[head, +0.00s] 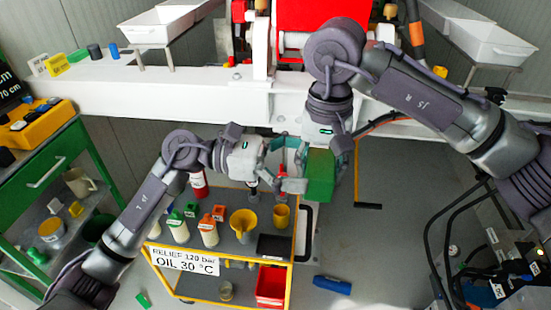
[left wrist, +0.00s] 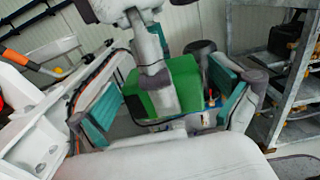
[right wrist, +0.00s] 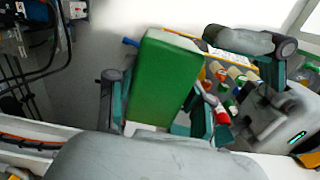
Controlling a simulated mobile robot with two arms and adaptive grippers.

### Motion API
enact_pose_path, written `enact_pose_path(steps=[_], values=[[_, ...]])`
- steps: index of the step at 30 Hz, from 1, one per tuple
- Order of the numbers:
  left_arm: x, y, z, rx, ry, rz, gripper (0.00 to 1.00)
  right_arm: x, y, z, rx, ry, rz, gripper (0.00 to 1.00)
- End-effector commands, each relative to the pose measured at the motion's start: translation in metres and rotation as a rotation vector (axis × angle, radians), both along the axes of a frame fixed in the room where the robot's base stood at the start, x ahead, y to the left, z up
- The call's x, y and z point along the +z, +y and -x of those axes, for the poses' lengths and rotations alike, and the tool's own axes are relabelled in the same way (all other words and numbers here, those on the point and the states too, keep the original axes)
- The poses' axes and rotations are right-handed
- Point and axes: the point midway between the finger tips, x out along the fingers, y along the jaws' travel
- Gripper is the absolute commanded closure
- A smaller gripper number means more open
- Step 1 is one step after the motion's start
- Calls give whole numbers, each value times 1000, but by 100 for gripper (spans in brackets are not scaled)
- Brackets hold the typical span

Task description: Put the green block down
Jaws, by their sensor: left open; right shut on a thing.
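The green block (head: 320,175) hangs in the air in the middle of the head view, beyond the yellow cart's right side. My right gripper (head: 325,152) is shut on it from above; in the right wrist view the block (right wrist: 163,80) stands between the right fingers (right wrist: 158,118). My left gripper (head: 279,168) is open just left of the block. In the left wrist view the block (left wrist: 165,88) shows between the spread left fingers (left wrist: 168,108), with part of the right gripper in front of it. I cannot tell whether the left fingers touch it.
A yellow-framed cart (head: 292,240) below holds bottles, a yellow funnel (head: 243,222) and a yellow cup (head: 281,215). A white beam (head: 200,92) crosses behind my arms. A green workbench (head: 45,165) stands left. The floor (head: 400,230) right of the cart is mostly clear.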

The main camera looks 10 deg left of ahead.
Motion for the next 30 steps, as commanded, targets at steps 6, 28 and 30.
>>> enact_pose_path(steps=[6,28,30], values=[[1,-28,4,-18,-1,3,0,1,4,1,9,-4,-12,100],[0,-33,5,-19,1,2,58,1,4,0,5,-5,-12,100],[2,-34,5,-21,-1,4,70,1,4,-1,5,-6,-12,45]])
